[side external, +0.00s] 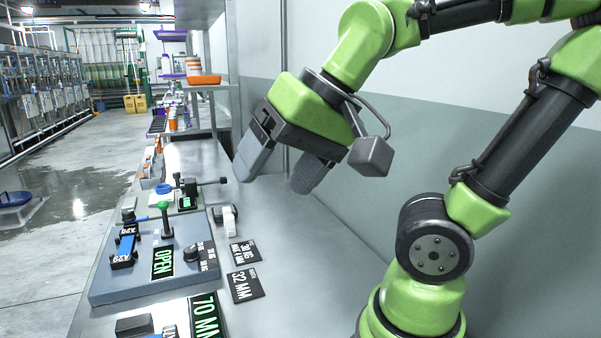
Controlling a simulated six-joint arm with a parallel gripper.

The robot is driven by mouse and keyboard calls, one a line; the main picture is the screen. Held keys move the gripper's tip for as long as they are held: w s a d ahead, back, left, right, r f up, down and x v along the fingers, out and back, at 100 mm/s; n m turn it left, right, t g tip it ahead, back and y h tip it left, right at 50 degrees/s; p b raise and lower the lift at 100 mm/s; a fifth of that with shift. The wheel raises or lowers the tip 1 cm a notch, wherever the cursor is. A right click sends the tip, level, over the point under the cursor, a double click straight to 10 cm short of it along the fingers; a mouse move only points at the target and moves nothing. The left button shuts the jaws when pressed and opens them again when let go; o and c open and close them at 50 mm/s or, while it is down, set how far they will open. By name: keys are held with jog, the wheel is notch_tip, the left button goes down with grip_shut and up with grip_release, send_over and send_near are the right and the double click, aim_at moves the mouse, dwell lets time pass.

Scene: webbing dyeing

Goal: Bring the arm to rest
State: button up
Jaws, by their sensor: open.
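My gripper (282,176) is in the side external view, on the end of my green and black arm. Its two grey fingers are spread apart with nothing between them. It hangs above the metal bench, tilted down, to the right of the control panel (110,287). The fingers appear clear of the bench top and of the panel.
Black label plates (245,286) and a white-and-black fitting (228,220) lie right of the panel. Another display (205,316) reads "70 MM". A second lever panel (190,190) stands behind. A wall (480,130) bounds the right. The bench (310,270) beneath my arm is bare.

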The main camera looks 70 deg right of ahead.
jog(key=s+n, duration=0.2)
jog(key=shift+s+f+n+t, duration=0.2)
jog(key=shift+s+n+t, duration=0.1)
jog(key=shift+n+t, duration=0.1)
